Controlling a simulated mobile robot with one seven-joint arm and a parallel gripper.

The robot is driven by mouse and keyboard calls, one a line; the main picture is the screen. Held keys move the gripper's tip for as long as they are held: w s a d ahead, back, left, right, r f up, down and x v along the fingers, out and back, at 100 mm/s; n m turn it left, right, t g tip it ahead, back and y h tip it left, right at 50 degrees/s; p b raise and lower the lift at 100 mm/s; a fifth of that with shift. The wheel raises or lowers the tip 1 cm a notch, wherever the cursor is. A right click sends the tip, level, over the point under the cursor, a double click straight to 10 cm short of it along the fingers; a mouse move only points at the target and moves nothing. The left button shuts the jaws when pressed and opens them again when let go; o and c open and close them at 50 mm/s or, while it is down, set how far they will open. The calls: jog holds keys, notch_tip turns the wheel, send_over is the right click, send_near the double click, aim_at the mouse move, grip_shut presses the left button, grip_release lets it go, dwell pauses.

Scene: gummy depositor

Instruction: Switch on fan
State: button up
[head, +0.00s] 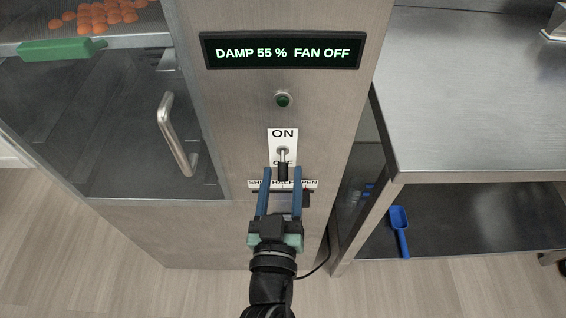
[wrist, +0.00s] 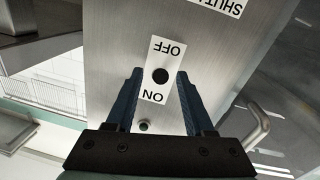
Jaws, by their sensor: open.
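The fan switch (head: 283,160) is a toggle with a black tip on a white plate marked ON at the top and OFF below. Its lever points down toward OFF in the head view. In the wrist view the black tip (wrist: 160,76) shows end-on between the fingers. My gripper (head: 282,170) is open, with its two blue fingers on either side of the lever's lower part. I cannot tell whether a finger touches it. The display (head: 282,52) above reads "DAMP 55 % FAN OFF".
A dark green round lamp or button (head: 283,99) sits above the switch. A label and slider (head: 306,198) lie just below, partly hidden by my gripper. A cabinet door handle (head: 177,135) is at left. A steel table (head: 470,110) stands at right, with a blue scoop (head: 400,230) on its lower shelf.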

jog(key=shift+w+d, duration=0.15)
jog(key=shift+w, duration=1.1)
grip_shut()
